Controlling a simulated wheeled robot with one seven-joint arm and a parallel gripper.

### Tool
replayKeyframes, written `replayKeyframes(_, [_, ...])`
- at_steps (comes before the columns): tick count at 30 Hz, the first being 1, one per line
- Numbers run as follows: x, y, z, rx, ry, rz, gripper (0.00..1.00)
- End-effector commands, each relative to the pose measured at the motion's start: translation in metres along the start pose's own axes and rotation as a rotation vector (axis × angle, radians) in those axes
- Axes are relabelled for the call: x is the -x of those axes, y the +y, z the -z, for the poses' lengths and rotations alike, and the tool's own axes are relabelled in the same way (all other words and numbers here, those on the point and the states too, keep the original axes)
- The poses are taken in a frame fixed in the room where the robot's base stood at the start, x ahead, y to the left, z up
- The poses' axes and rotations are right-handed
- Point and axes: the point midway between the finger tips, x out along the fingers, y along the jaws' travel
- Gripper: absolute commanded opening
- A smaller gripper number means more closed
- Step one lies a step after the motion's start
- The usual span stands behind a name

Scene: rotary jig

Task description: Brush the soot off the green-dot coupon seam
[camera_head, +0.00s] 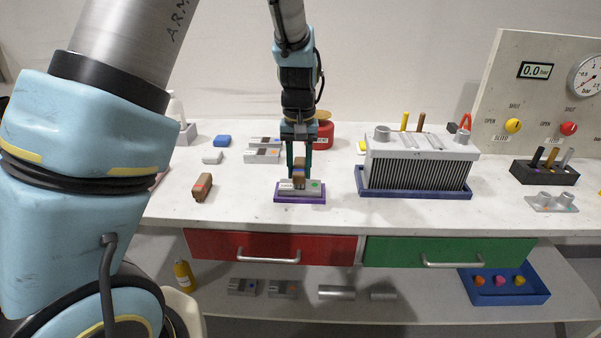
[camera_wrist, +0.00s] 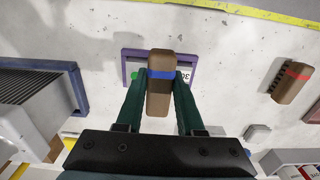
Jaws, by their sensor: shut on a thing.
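My gripper (camera_head: 299,163) is shut on a brown wooden brush with a blue band (camera_wrist: 159,98), held upright between the green fingers in the wrist view (camera_wrist: 160,82). The brush is over the middle of the green-dot coupon (camera_head: 314,188), a grey block with a white label at its left and a green dot at its right. The coupon sits in a shallow purple tray (camera_head: 300,200). In the wrist view the brush hides the coupon's middle, so I cannot see the seam or any soot. I cannot tell whether the bristles touch it.
A brown brush with a red band (camera_head: 202,187) lies to the left. A finned grey unit in a blue tray (camera_head: 415,194) stands to the right. The table between it and the purple tray is clear.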

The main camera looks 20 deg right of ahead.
Motion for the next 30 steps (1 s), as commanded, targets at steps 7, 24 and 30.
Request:
replayKeyframes(7, [0.027, -0.003, 0.005, 0.0, 0.0, 0.0, 0.0])
replayKeyframes(24, [0.052, -0.007, 0.01, 0.0, 0.0, 0.0, 0.0])
replayKeyframes(30, [0.052, -0.007, 0.01, 0.0, 0.0, 0.0, 0.0])
